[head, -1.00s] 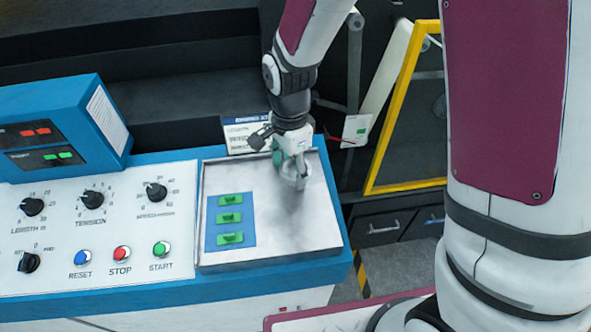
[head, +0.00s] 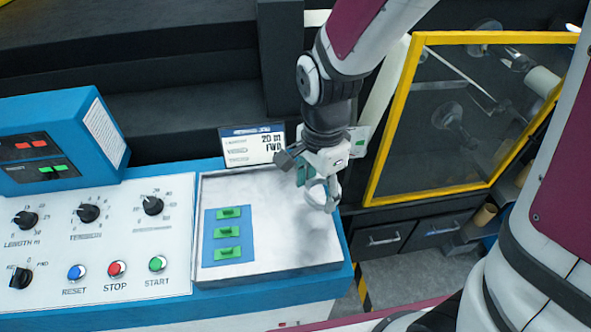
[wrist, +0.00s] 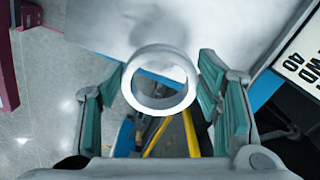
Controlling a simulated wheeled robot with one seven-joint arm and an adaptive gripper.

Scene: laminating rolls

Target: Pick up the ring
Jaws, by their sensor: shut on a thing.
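The ring (wrist: 158,103) is pale grey and round with an open middle. In the wrist view it sits between the green-padded fingers of my gripper (wrist: 160,100), and I see the floor and a yellow strip through its hole. In the head view my gripper (head: 317,182) points down, shut on the ring (head: 330,206), near the right edge of the metal tray. The ring appears held above the tray's edge; the exact gap is hard to tell. The finger contact is partly hidden in the head view.
The metal tray (head: 290,255) holds a blue plate with several green blocks (head: 228,232). The panel with knobs and buttons (head: 115,225) is at left. A small display sign (head: 252,145) stands behind. A yellow-framed guard (head: 455,190) and drawers (head: 378,238) are at right.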

